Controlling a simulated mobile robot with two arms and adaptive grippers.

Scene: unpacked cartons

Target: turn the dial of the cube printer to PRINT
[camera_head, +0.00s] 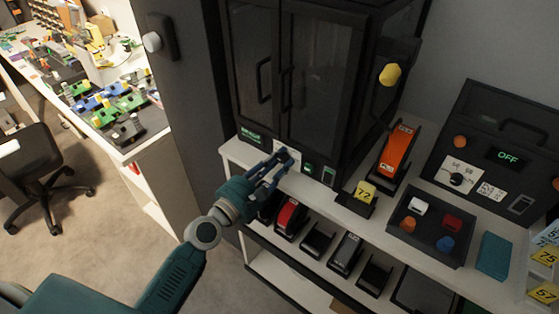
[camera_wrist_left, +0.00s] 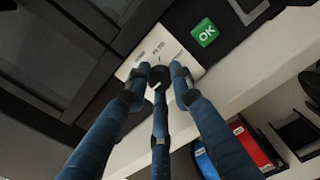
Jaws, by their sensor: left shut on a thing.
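The cube printer appears to be the large black cabinet (camera_head: 330,85) with glass doors on the white shelf. A white dial plate (camera_head: 293,147) sits low on its front; in the left wrist view this plate (camera_wrist_left: 152,50) carries small printed marks too blurred to read. My left gripper (camera_head: 279,160) reaches the plate, its blue fingers shut around the black dial (camera_wrist_left: 158,74). The fingers partly hide the dial, and I cannot tell which mark it points to. My right gripper is not in view.
A black device (camera_head: 500,140) with an OFF display and its own dial stands at the right. Black and red items (camera_head: 290,217) fill the shelf below my left gripper.

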